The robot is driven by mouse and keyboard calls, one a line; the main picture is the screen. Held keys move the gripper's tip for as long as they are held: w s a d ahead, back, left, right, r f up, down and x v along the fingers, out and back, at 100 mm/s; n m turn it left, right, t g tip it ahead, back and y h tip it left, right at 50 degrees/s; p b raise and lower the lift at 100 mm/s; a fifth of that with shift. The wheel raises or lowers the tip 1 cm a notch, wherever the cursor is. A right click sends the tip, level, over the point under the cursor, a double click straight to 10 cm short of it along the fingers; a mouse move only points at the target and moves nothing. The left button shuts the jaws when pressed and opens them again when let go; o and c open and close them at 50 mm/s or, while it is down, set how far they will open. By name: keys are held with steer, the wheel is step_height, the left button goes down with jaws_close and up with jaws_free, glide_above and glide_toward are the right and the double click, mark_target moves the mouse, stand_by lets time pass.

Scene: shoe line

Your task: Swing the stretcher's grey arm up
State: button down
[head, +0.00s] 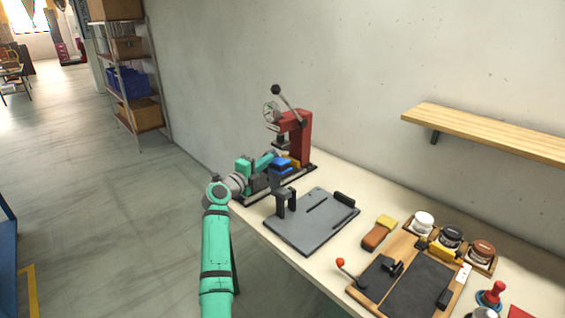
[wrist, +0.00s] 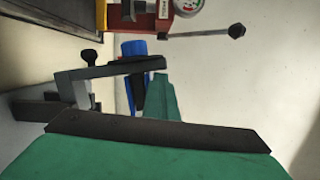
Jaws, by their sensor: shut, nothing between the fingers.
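The stretcher, with a blue part (head: 281,166), stands at the back of the bench in front of the red press and is partly hidden by my gripper. In the wrist view a grey arm (wrist: 120,68) with a black knob lies across the picture, in front of a blue part (wrist: 134,80). My gripper (head: 268,158) is shut and empty, close beside the stretcher in the head view. Its green fingers (wrist: 165,105) fill the bottom of the wrist view, just by the grey arm. I cannot tell whether they touch it.
A red press (head: 301,140) with a gauge and lever stands behind. A grey plate (head: 325,222) with a dark bracket lies in front. A brush (head: 380,232), jars (head: 451,236) and a wooden board (head: 362,293) are to the right. A shelf (head: 490,130) hangs above.

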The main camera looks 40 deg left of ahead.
steer(key=shift+s+a+f+n, duration=0.1)
steer(key=shift+s+a+n, duration=0.15)
steer(key=shift+a, duration=0.2)
stand_by(0.3)
steer(key=s+d+r, duration=0.1)
steer(key=s+d, duration=0.5)
steer(key=s, duration=0.3)
steer(key=shift+s+d+r, duration=0.15)
steer(key=shift+s, duration=0.25)
steer(key=shift+w, duration=0.1)
